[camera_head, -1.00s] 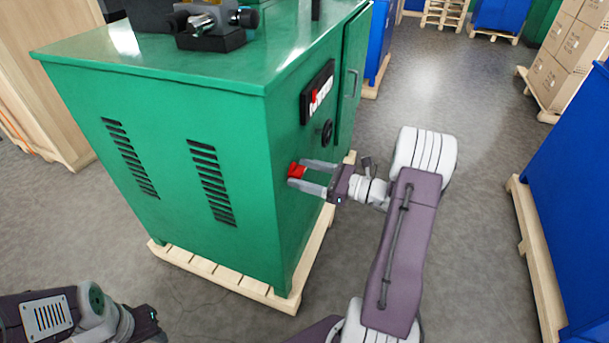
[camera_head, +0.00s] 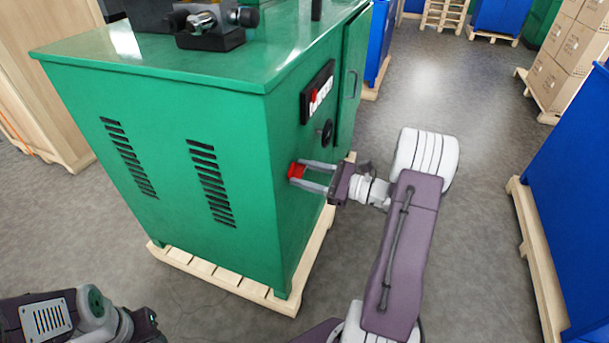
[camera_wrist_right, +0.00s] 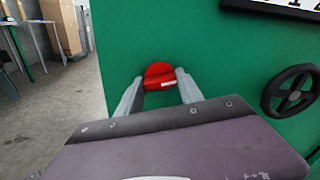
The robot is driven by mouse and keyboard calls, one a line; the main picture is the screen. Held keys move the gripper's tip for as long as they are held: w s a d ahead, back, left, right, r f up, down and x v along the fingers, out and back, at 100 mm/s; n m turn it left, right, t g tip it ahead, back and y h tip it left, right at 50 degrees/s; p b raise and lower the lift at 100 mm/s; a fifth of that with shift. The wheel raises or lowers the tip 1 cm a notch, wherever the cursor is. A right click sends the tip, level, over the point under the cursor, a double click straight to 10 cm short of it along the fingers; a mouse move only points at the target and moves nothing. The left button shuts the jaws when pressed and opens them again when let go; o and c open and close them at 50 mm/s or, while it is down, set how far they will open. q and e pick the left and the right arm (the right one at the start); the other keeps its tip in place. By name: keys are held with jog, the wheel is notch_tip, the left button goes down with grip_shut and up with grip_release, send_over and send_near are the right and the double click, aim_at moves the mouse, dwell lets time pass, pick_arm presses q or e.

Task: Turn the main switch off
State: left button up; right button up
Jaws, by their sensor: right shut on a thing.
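The main switch (camera_head: 296,171) is a red knob on the right-hand side of the green machine cabinet (camera_head: 180,150), low down near the front corner. It also shows in the right wrist view (camera_wrist_right: 159,75), between the fingertips. My right gripper (camera_head: 305,176) is at the switch, with one finger on each side, shut on the red knob. It also shows in the right wrist view (camera_wrist_right: 157,88). My left gripper (camera_head: 147,322) is at the bottom left, low and away from the cabinet; its fingers are not clearly seen.
A black handwheel (camera_head: 327,131) and a control panel (camera_head: 317,92) sit above the switch. The cabinet stands on a wooden pallet (camera_head: 230,284). A blue cabinet (camera_head: 575,200) on a pallet stands at the right.

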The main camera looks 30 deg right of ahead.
jog(key=shift+f+n+b, duration=0.1)
jog(key=shift+n+b, duration=5.9)
jog(key=shift+n, duration=1.4)
jog(key=o, duration=1.4)
jog(key=shift+s, duration=0.1)
